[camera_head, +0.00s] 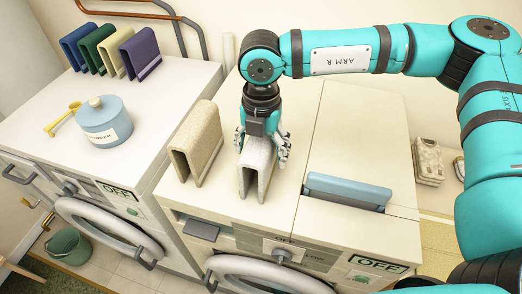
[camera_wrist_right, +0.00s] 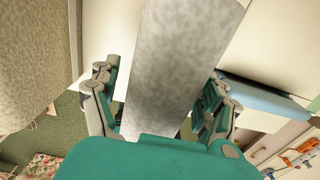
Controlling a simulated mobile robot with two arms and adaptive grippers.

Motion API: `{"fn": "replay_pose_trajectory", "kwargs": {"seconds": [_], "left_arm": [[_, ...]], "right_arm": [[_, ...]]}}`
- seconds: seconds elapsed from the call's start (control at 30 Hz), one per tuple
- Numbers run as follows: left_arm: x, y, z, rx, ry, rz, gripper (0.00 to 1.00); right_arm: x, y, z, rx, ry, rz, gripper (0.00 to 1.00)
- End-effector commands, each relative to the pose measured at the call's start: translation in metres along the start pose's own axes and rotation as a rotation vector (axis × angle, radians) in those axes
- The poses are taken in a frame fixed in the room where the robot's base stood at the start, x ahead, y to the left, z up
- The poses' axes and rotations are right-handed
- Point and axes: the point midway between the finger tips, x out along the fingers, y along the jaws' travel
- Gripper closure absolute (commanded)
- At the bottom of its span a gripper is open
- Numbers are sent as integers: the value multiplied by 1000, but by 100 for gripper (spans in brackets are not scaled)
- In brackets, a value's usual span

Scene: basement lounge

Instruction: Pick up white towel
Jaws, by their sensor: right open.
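In the right wrist view the pale grey-white towel (camera_wrist_right: 180,60) lies between the spread fingers of the gripper (camera_wrist_right: 165,108). The gripper is open around the towel. Whether a finger touches the cloth I cannot tell. My left gripper is out of view.
A beige towel (camera_head: 197,143) stands close on the left; it also fills the left of the wrist view (camera_wrist_right: 30,55).

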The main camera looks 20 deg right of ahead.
Motion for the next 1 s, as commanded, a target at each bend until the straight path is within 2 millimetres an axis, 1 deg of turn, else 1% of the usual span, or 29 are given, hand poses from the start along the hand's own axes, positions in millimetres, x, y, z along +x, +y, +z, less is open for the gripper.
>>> {"fn": "replay_pose_trajectory", "kwargs": {"seconds": [0.07,0.57,0.83,0.93,1.0], "left_arm": [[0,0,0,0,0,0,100],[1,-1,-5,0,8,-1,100],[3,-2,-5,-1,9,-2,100],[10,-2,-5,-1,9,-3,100],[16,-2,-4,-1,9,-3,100]], "right_arm": [[0,0,0,0,0,0,21],[0,0,0,0,0,0,87],[-3,1,0,1,-1,2,87],[-12,1,1,1,-4,5,87],[-24,1,1,1,-4,6,87]]}}
